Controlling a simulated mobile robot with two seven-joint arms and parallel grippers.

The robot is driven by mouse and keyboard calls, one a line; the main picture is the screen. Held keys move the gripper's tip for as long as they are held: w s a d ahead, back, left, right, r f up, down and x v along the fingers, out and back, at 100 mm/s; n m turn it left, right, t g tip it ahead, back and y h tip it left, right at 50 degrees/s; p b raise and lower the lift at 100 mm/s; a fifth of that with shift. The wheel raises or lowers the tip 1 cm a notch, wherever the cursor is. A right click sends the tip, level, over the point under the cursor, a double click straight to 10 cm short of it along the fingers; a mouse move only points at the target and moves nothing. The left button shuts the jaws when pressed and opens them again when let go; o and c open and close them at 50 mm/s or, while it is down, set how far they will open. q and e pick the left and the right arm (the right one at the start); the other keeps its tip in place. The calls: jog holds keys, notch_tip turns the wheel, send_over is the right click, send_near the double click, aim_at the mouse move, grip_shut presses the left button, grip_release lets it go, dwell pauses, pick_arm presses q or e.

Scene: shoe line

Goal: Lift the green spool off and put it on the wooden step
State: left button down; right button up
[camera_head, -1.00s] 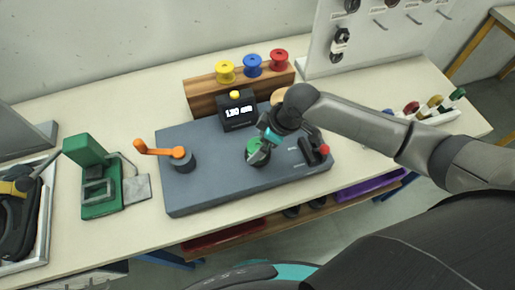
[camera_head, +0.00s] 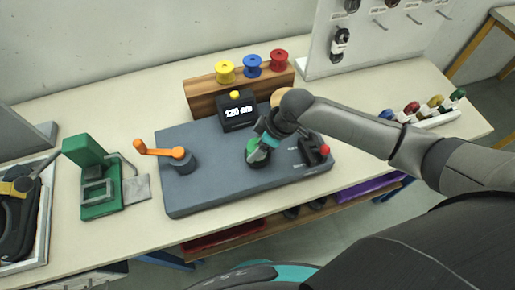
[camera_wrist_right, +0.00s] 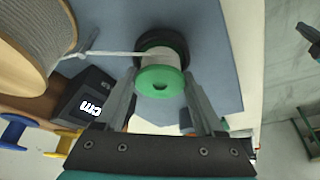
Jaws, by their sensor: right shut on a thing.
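The green spool (camera_head: 253,146) is at the front middle of the grey machine plate (camera_head: 205,195), above a dark round holder. In the right wrist view, the spool (camera_wrist_right: 160,82) shows a green flange and a white wound middle. The dark holder (camera_wrist_right: 163,40) is behind it; I cannot tell whether they touch. My right gripper (camera_head: 262,153) is shut on the spool, with one finger on each side in the wrist view (camera_wrist_right: 160,98). The wooden step (camera_head: 205,97) stands behind the plate. My left gripper is not in view.
Yellow (camera_head: 225,71), blue (camera_head: 252,65) and red (camera_head: 279,60) spools stand on the step. A black display box (camera_head: 237,112) is before it. An orange crank (camera_head: 165,152) is at left. In the wrist view, a white strand joins a large reel (camera_wrist_right: 35,45) to the green spool.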

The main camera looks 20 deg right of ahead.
grip_shut()
jog(key=shift+r, duration=0.1)
